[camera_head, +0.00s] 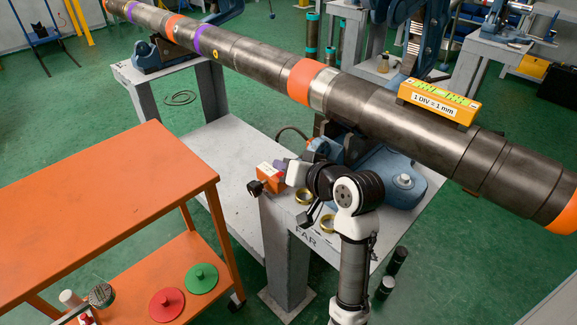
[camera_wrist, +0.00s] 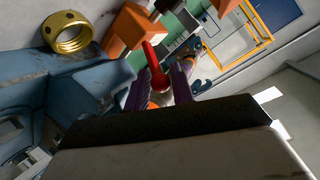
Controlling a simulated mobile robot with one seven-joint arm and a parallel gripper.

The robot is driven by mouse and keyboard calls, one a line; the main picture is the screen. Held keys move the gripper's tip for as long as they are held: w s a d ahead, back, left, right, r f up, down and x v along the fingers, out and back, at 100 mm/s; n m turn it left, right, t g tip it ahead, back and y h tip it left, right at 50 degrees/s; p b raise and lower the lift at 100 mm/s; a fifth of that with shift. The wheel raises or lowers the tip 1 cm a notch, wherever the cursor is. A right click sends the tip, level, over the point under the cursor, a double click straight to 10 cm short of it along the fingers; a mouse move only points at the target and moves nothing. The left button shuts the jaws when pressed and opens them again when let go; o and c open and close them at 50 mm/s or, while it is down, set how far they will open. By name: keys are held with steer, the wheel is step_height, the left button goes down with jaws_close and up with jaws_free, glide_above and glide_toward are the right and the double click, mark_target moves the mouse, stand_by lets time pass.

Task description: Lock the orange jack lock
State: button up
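The orange jack lock (camera_head: 270,178) is a small orange block with a black knob on the near edge of the grey stand. In the wrist view an orange block (camera_wrist: 128,28) is at the top, and a red handle (camera_wrist: 152,62) runs down from near it. My gripper (camera_head: 283,165) is beside the orange block, at its right in the head view. In the wrist view the purple fingers of my gripper (camera_wrist: 161,75) stand apart, one on each side of the red handle's rounded end. I see no clear grip on it. The handle is hidden in the head view.
A blue vise (camera_head: 385,178) holds the long pipe (camera_head: 400,112) above the stand (camera_head: 225,150). An orange cart (camera_head: 110,205) stands at the left. A yellow level (camera_head: 438,99) sits on the pipe.

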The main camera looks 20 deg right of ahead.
steer(key=shift+o, duration=1.3)
steer(key=shift+s, duration=0.1)
steer(key=v, duration=1.3)
steer(key=shift+s+r, duration=0.2)
steer(key=shift+s, duration=0.05)
